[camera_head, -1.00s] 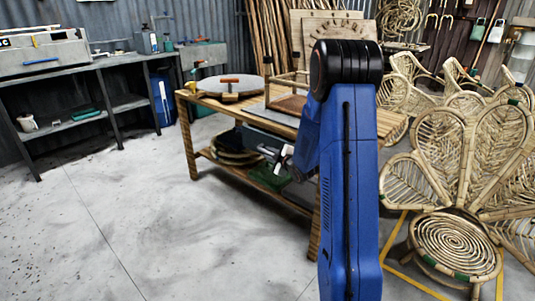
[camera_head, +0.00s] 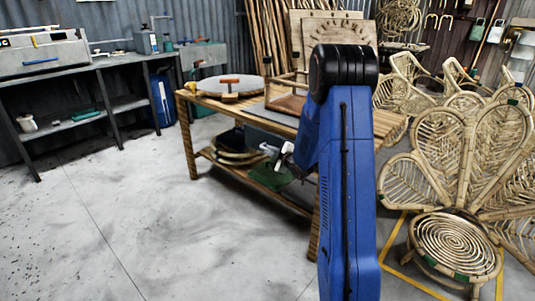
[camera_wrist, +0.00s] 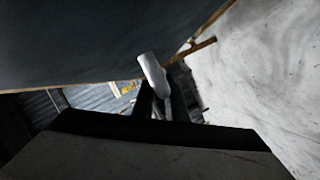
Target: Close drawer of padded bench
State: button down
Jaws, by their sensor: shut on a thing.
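The padded bench (camera_head: 187,130) is a slatted wooden table with a grey pad on top and a lower shelf. Its dark grey drawer (camera_head: 258,137) is under the top's front edge, partly hidden by my arm. It appears to be nearly level with that edge, but I cannot tell whether any gap remains. My gripper (camera_head: 284,158) is at the drawer's front, mostly behind my blue arm. In the wrist view, a pale rounded bar (camera_wrist: 152,72) lies at the gripper's end, beside a large dark panel. The gripper is shut on what appears to be the drawer handle; the contact is unclear.
The lower shelf holds a green item (camera_head: 270,178) and coiled material. Rattan chairs (camera_head: 455,240) crowd the right. Concrete floor (camera_head: 120,215) is clear at left.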

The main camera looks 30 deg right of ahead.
jog(key=shift+w+d, duration=0.2)
jog(key=shift+d, duration=0.35)
jog(key=shift+w+d, duration=0.15)
jog(key=shift+d, duration=0.35)
jog(key=c, duration=2)
grip_release()
jog(key=shift+d, duration=0.15)
jog(key=shift+c, duration=0.2)
jog(key=v, duration=1.7)
jog(key=shift+s, duration=0.2)
jog(key=shift+r, duration=0.1)
